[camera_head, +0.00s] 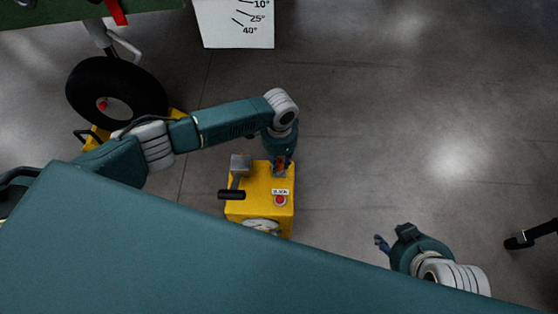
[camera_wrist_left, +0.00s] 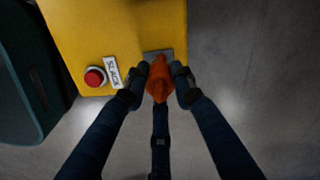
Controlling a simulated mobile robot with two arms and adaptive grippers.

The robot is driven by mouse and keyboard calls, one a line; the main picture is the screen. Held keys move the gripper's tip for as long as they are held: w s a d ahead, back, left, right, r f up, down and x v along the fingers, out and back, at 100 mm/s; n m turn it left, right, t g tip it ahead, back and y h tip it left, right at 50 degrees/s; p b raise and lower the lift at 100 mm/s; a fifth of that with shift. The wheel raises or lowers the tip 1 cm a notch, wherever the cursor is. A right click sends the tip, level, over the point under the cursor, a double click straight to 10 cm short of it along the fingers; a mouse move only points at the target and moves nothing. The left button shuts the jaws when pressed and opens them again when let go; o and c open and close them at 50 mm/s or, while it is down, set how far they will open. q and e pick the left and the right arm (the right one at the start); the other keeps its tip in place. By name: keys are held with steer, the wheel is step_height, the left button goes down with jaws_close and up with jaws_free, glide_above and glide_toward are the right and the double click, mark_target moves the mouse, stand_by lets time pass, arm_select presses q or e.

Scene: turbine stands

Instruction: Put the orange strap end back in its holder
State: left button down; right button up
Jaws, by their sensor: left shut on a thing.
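The orange strap end (camera_wrist_left: 159,80) is between the fingers of my left gripper (camera_wrist_left: 161,76) in the left wrist view, and the gripper is shut on it. In the head view, my left gripper (camera_head: 281,164) points down at the far right corner of a yellow box (camera_head: 262,184). A grey metal plate (camera_wrist_left: 156,54), perhaps the holder, is on the box edge right beside the strap end. I cannot tell whether the strap end is seated in it. My right gripper (camera_head: 393,238) is at the lower right, empty, with its fingers apart.
The box has a red button (camera_head: 280,200) with a label, a dark-handled lever (camera_head: 232,194) and a dial (camera_head: 262,225). A black wheel (camera_head: 116,92) and a white angle-marked panel (camera_head: 233,22) are behind.

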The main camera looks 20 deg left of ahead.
arm_select(q)
steer(key=shift+s+f, duration=0.25)
steer(key=shift+f, duration=0.25)
arm_select(e)
steer(key=shift+s+d+f, duration=0.1)
steer(key=shift+s+f, duration=0.2)
steer(key=shift+s, duration=0.1)
arm_select(q)
steer(key=c, duration=1.8)
jaws_free()
steer(key=o, duration=0.4)
steer(key=shift+w+f, duration=0.15)
steer(key=shift+w, duration=0.1)
steer(key=shift+o, duration=1)
steer(key=shift+r, duration=0.2)
arm_select(e)
steer(key=shift+w+r, duration=0.1)
steer(key=shift+w, duration=0.25)
